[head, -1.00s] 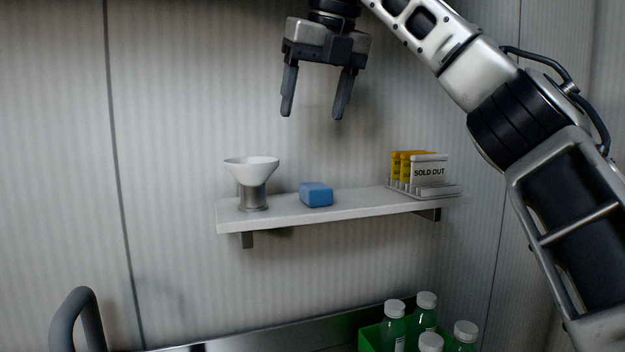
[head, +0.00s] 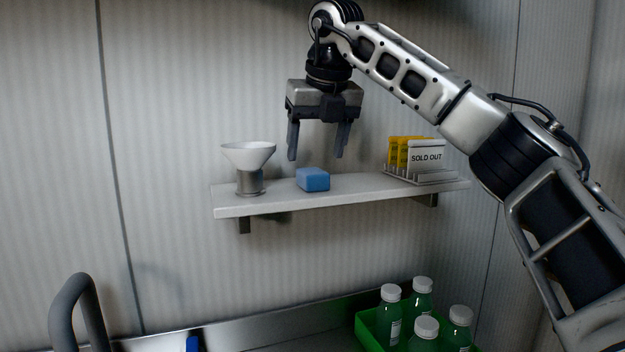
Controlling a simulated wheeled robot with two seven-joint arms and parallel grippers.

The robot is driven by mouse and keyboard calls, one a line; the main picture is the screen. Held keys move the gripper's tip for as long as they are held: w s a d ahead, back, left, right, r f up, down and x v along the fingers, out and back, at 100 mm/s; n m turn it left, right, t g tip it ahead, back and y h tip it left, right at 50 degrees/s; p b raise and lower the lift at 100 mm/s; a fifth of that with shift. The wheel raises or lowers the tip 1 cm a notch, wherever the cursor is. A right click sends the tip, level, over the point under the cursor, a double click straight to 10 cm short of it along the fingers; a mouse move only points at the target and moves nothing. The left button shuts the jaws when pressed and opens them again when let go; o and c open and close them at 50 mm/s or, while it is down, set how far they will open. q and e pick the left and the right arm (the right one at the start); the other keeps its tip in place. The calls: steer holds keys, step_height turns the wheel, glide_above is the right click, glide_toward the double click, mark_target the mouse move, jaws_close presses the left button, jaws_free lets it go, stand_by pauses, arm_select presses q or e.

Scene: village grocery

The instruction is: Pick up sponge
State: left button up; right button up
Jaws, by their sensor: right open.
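The sponge (head: 313,180) is a small blue block lying on the white wall shelf (head: 340,197), near its middle. My right gripper (head: 317,158) hangs fingers down just above the sponge in the picture, open and empty. Its two dark fingers are spread to either side of the sponge's width, with their tips a little higher than its top. Whether it is straight above in depth, I cannot tell. My left gripper is not in view.
A white funnel on a metal cup (head: 249,166) stands left of the sponge. A rack with yellow cards and a "SOLD OUT" sign (head: 426,157) stands at the shelf's right end. Below is a green crate (head: 372,333) with several white-capped bottles (head: 389,312).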

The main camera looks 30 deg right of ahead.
mark_target(313, 171)
steer(key=x, duration=0.4)
steer(key=shift+f+p, duration=0.35)
steer(key=c, duration=1)
steer(key=shift+c, duration=0.2)
steer(key=shift+r, duration=0.1)
steer(key=shift+a+r, duration=0.1)
steer(key=shift+r, duration=0.45)
steer(key=s+a+r+b, duration=0.2)
steer(key=s+a+r, duration=0.6)
steer(key=s+r, duration=0.3)
steer(key=shift+a+r, duration=0.4)
